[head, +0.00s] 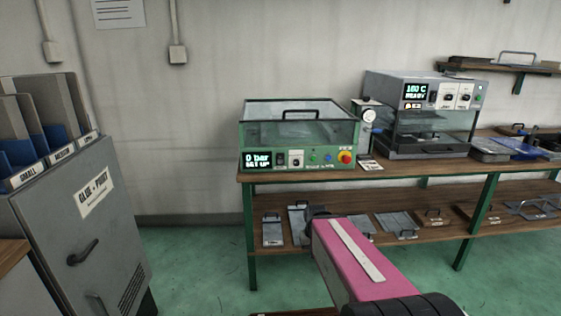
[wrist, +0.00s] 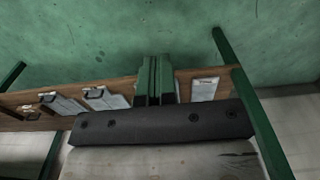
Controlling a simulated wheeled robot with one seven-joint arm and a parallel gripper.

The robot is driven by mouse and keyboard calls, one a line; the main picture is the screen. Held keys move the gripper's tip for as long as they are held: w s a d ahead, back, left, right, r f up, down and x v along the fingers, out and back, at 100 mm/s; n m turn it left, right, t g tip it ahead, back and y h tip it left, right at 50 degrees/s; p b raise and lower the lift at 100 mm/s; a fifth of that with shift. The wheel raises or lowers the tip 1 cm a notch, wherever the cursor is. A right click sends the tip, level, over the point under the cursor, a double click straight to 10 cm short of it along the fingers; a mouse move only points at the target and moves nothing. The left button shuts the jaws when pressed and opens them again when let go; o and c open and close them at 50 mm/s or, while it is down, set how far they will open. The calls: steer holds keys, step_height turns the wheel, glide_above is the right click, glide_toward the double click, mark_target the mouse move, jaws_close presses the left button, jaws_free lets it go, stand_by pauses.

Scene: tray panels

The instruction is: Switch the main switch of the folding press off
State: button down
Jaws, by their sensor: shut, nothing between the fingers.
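Two machines stand on the wooden bench; no label I can read says which is the folding press. The green machine (head: 300,172) has a clear lid and a lit display (head: 257,160) reading "0 bar". Beside the display are a black rocker switch (head: 280,159) and a white-plated switch (head: 297,158). The grey machine (head: 440,80) has a lit display (head: 416,92) reading "160 C" and white-plated switches (head: 457,97). Switch positions are too small to tell. My gripper (wrist: 155,62) is shut and empty in the wrist view, pointing down over the lower shelf, away from both panels.
The bench's lower shelf (head: 375,230) holds metal plates and handled trays. A red mushroom button (head: 346,157) is on the green panel. A dial gauge (head: 368,116) stands between the machines. The green floor before the bench is clear.

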steer(key=w+a+r+n+t+y, duration=0.1)
steer(key=w+r+n, duration=0.4)
steer(key=r, duration=0.7)
steer(key=w+a+r+n+t+y, duration=0.1)
steer(key=w+r+n, duration=0.5)
steer(key=r, duration=0.6)
steer(key=w+a+r+n+t+y, duration=0.2)
steer(key=w+a+r+n, duration=0.2)
steer(key=w+r, duration=0.4)
step_height(320, 180, up, 4)
steer(key=shift+w+r+n+t, duration=0.25)
steer(key=shift+n+t, duration=0.15)
steer(key=shift+n, duration=0.5)
steer(key=shift+a+f, duration=0.1)
glide_toward(278, 164)
step_height(278, 164, down, 3)
steer(key=s+a, duration=0.1)
steer(key=a, duration=0.1)
steer(key=shift+w+f, duration=0.75)
steer(key=shift+w, duration=0.3)
steer(key=shift+w+f, duration=0.25)
steer(key=shift+w, duration=0.5)
